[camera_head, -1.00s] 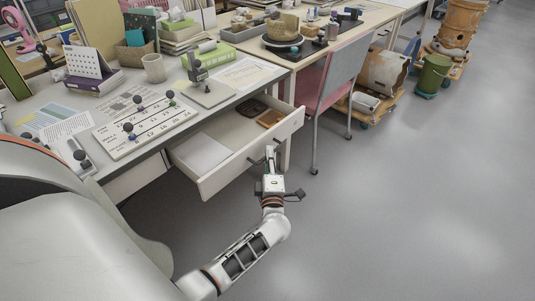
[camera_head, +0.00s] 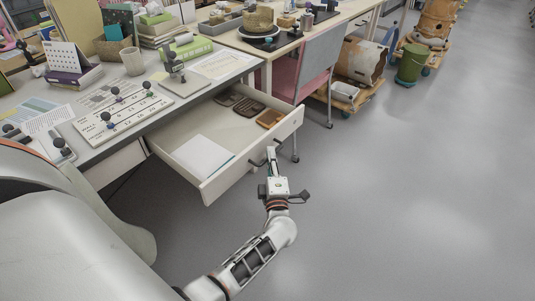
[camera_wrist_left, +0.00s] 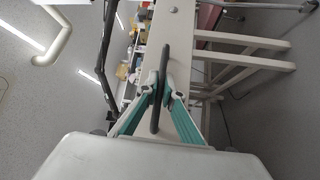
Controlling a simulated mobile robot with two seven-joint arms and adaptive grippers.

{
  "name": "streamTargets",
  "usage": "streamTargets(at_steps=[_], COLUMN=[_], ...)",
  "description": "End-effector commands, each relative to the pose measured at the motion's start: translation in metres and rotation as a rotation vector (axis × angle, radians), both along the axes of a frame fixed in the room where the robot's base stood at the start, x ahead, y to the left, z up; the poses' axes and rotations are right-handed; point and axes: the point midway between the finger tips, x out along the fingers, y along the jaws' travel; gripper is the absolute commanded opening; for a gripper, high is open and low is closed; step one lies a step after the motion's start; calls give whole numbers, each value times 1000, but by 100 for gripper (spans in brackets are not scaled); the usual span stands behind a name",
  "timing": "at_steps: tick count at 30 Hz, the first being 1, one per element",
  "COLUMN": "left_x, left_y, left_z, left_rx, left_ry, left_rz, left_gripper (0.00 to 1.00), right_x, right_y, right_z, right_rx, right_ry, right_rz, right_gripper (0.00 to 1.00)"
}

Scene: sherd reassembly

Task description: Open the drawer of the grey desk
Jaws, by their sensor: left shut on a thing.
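The grey desk (camera_head: 95,140) stands at the left in the head view. Its drawer (camera_head: 225,165) is pulled well out, and its inside shows. A dark bar handle (camera_head: 257,162) sits on the drawer front. In the left wrist view the handle (camera_wrist_left: 155,118) runs between the teal-sided fingers. My left gripper (camera_head: 272,162) is shut on the handle, and it also shows in the left wrist view (camera_wrist_left: 158,92). My right gripper is not in view.
In the drawer lie a white paper stack (camera_head: 202,155) and several brown and dark flat items, one a brown tray (camera_head: 269,118). A chair (camera_head: 318,70) stands behind the drawer. The floor (camera_head: 420,190) at the right is clear.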

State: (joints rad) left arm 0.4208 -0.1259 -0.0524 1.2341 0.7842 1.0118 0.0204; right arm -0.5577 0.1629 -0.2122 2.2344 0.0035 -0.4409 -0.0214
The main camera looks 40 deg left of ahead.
Motion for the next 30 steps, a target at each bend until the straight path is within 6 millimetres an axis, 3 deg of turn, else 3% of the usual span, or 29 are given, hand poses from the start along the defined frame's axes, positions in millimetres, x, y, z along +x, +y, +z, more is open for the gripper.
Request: streamTargets(at_steps=[15,16,18,30], left_x=[-1,-1,-1,-4], left_y=[-4,-4,-4,-7], left_z=[-1,-1,-1,-1], left_rx=[-1,-1,-1,-2], left_ry=[1,1,1,1], left_rz=[1,1,1,0], left_gripper=[0,12,24,24], right_x=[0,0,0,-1], right_y=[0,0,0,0], right_z=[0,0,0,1], right_rx=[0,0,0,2], right_ry=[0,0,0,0], right_rz=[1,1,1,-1], right_gripper=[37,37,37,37])
